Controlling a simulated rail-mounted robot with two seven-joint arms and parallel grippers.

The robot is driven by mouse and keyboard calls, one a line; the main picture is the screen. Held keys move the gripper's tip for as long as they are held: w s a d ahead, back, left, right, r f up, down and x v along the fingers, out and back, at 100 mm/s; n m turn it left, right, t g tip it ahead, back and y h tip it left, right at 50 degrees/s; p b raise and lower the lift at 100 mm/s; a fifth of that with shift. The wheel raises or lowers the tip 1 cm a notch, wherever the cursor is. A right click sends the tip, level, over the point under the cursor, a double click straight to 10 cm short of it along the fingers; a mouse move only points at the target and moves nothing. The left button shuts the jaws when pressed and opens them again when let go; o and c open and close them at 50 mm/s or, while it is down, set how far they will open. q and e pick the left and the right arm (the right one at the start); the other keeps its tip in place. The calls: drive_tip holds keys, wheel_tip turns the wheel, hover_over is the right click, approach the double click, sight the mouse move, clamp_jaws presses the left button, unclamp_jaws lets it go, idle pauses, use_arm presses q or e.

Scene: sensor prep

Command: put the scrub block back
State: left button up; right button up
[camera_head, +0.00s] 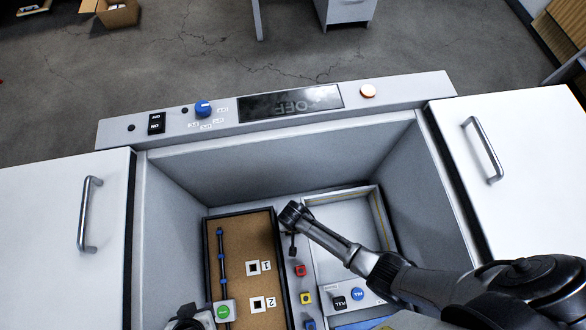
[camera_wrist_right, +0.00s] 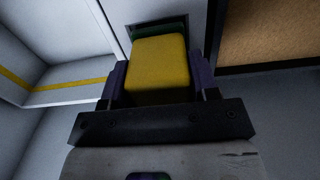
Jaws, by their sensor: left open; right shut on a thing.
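The scrub block (camera_wrist_right: 158,68), yellow with a dark green layer at its far end, is between the two fingers of my right gripper (camera_wrist_right: 157,84) in the right wrist view. The gripper is shut on it. In the head view my right arm reaches in from the lower right over the strip between the brown board and the pale tray, and I cannot make out the block there. My left gripper (camera_head: 189,317) is open at the bottom edge, partly cut off, beside the board.
The brown board (camera_head: 240,229) with markers 1 and 2 lies left in the sunken basin. The pale tray (camera_head: 334,207) is at right. Red (camera_head: 300,270) and yellow (camera_head: 306,298) buttons sit between them. White handled panels flank the basin; a control panel (camera_head: 225,118) runs behind.

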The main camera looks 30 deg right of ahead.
drive_tip(key=shift+f, duration=0.2)
idle(0.5)
drive_tip(key=o, duration=1.4)
drive_tip(key=shift+c, duration=0.2)
wheel_tip(320, 180, up, 4)
drive_tip(key=p, duration=0.5)
drive_tip(key=shift+r, duration=0.15)
drive_tip(key=shift+r+p, duration=1.85)
drive_tip(key=shift+p, duration=0.2)
